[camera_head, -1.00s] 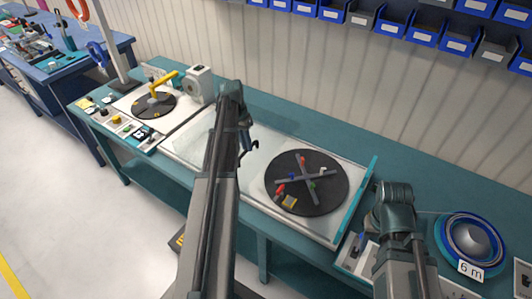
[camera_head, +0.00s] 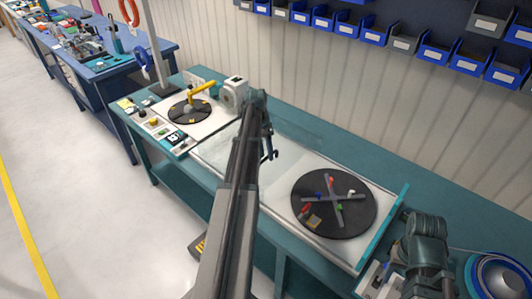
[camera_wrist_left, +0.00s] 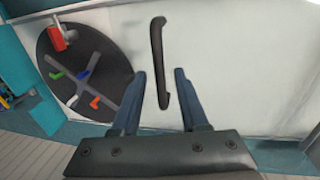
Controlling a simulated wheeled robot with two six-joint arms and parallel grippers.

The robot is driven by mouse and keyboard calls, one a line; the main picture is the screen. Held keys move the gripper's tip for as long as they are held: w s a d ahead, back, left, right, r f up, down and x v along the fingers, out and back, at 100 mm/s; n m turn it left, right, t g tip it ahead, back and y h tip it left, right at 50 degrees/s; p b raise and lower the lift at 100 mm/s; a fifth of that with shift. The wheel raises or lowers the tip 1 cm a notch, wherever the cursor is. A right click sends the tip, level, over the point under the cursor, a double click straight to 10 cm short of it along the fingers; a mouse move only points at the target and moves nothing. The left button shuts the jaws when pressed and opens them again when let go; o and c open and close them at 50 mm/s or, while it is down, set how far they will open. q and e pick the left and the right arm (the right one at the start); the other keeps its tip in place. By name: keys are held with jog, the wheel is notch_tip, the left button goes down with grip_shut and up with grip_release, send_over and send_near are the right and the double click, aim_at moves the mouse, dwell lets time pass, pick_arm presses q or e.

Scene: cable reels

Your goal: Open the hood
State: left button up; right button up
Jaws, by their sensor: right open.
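The clear hood (camera_wrist_left: 245,70) looks like a pale, glassy panel over the white bed beside a black turntable (camera_wrist_left: 90,70). Its dark bar handle (camera_wrist_left: 157,60) stands out in the left wrist view. My left gripper (camera_wrist_left: 160,74) is open, with one finger on each side of the handle's lower part; I cannot tell whether they touch it. In the head view the left gripper (camera_head: 269,147) hangs over the bed, left of the turntable (camera_head: 333,203). My right gripper (camera_head: 424,232) is at the lower right, past the bed's teal edge; its fingers are mostly hidden.
A yellow-armed reel unit (camera_head: 190,108) stands at the bench's left end with a row of controls (camera_head: 160,128) before it. A blue cable reel (camera_head: 494,274) lies at the lower right. Blue bins (camera_head: 385,36) hang on the wall. Floor at left is clear.

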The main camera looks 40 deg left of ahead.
dwell(0.3)
pick_arm(q)
notch_tip(320, 180, up, 14)
jog(key=a+p, duration=0.2)
jog(key=p, duration=1.1)
jog(key=shift+a+f+p, duration=0.2)
jog(key=shift+a+p, duration=0.1)
jog(key=shift+a, duration=0.05)
